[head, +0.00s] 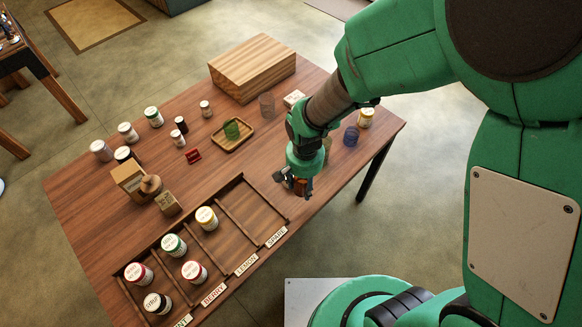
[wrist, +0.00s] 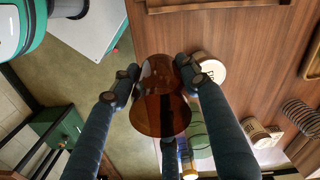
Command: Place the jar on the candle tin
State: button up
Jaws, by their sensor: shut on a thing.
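My gripper (wrist: 158,85) is shut on an amber glass jar (wrist: 160,108), with its fingers on either side of it. In the head view my gripper (head: 296,184) is by the table's front edge, right of the tray's SPARE end, and the amber jar (head: 302,187) shows only in part. A round tin with a pale top (wrist: 208,68) stands on the table beside the jar in the wrist view, partly behind a finger. It may be the candle tin, but I cannot read a label. My arm hides part of the table there.
A divided wooden tray (head: 226,247) with labelled sections holds several lidded jars. A green cup (head: 232,129) is in a small wooden tray. A blue glass (head: 350,136) and a pale-topped container (head: 366,118) stand right of my arm. A wooden box (head: 252,68) is at the back.

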jog(key=w+a, duration=0.1)
jog(key=w, duration=0.2)
jog(key=w+a+b, duration=0.1)
jog(key=w, duration=0.2)
jog(key=w+a+f, duration=0.1)
jog(key=w, duration=0.2)
jog(key=shift+w+a, duration=0.2)
jog(key=shift+a, duration=0.15)
jog(key=shift+f+b, duration=0.8)
jog(key=shift+f, duration=0.9)
jog(key=shift+f, duration=0.15)
jog(key=o, duration=1.3)
notch_tip(320, 180, up, 12)
jog(key=p, duration=0.3)
